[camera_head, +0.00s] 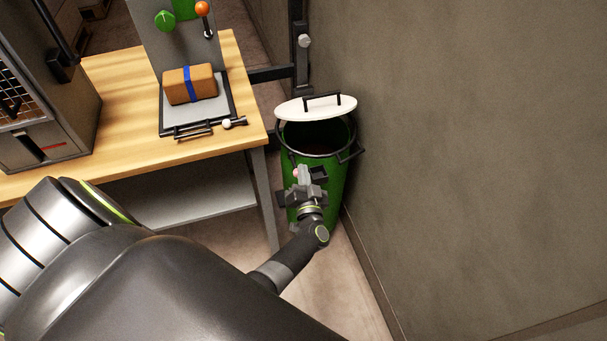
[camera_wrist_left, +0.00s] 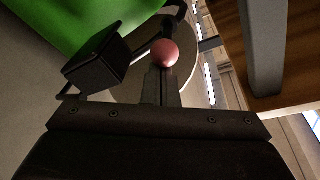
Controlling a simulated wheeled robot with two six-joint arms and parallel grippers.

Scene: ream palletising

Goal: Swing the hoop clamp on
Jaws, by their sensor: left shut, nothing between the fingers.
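A green drum (camera_head: 328,190) stands on the floor between the workbench and the wall, and its green side also shows in the wrist view (camera_wrist_left: 85,20). Its mouth is uncovered and dark inside. A white lid (camera_head: 325,108) with a black handle is tilted up at the drum's back edge. A dark hoop (camera_head: 350,157) runs around the rim. My left gripper (camera_head: 303,175) is at the drum's near side, below the rim, shut and empty. A pink ball knob (camera_wrist_left: 165,52) is just beyond the fingertips (camera_wrist_left: 160,88); I cannot tell whether they touch. My right gripper is out of view.
A wooden workbench (camera_head: 130,95) with a grey leg stands left of the drum. It carries a brown parcel (camera_head: 190,84) with a blue band on a tray. A dark post (camera_head: 300,60) rises behind the drum. The wall (camera_head: 470,130) is close on the right.

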